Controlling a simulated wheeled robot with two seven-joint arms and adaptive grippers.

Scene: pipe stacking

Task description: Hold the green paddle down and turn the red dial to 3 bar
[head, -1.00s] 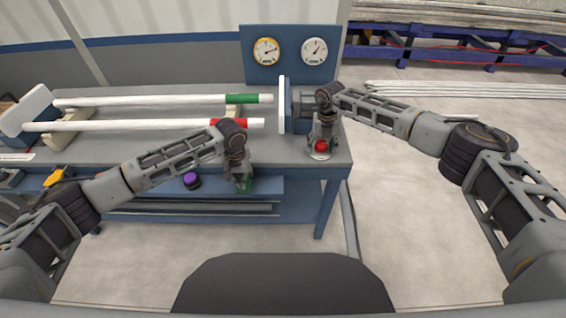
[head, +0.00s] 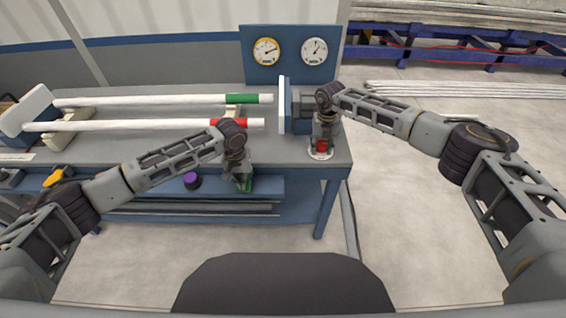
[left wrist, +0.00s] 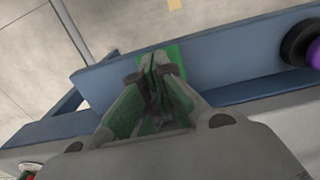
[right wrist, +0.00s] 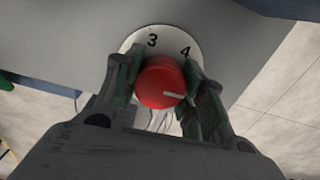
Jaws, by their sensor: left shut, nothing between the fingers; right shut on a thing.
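The red dial (right wrist: 158,82) shows in the right wrist view on a white scale plate (right wrist: 134,45) with 3 and 4 visible. Its white mark points to the right, away from both numbers; the rest of the scale is hidden. My right gripper (right wrist: 165,85) is shut on the dial; in the head view the dial (head: 322,146) sits on the bench's right front corner. My left gripper (left wrist: 158,75) is shut with nothing between its fingers, over the green paddle (left wrist: 176,56) at the bench's front edge. The paddle also shows partly in the head view (head: 247,185).
Two round gauges (head: 266,51) (head: 314,51) stand on a blue panel (head: 251,74) behind the bench. Two white pipes, one with a green band (head: 243,99) and one with a red band (head: 230,123), lie on the left. A purple knob (head: 192,180) is left of the paddle.

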